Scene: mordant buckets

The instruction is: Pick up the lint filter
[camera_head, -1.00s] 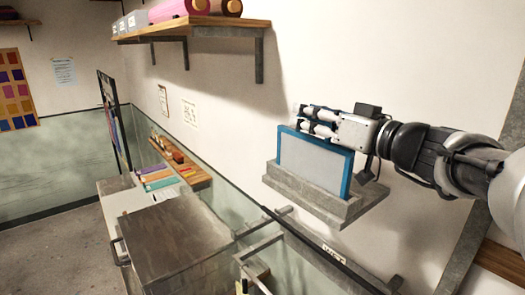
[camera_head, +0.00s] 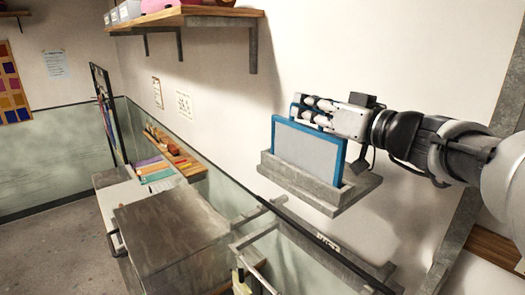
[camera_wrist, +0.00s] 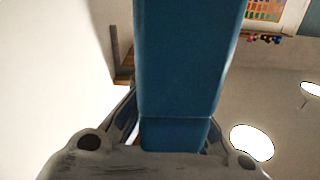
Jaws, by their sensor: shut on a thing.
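The lint filter (camera_head: 308,147) is a flat pale panel in a blue frame. It stands upright in a grey wall-mounted holder (camera_head: 312,194), its lower edge hidden behind the holder's front lip. My gripper (camera_head: 308,112) reaches in from the right and is shut on the filter's upper part. In the wrist view the filter's blue frame (camera_wrist: 188,60) fills the middle, between the fingers of my gripper (camera_wrist: 175,135).
A wall shelf (camera_head: 190,18) with rolls and boxes hangs at the upper left. Below are a grey-topped cabinet (camera_head: 170,232) and a small wooden ledge (camera_head: 178,155) with coloured items. Metal rails (camera_head: 262,222) run beneath the holder. The wall stands close behind the filter.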

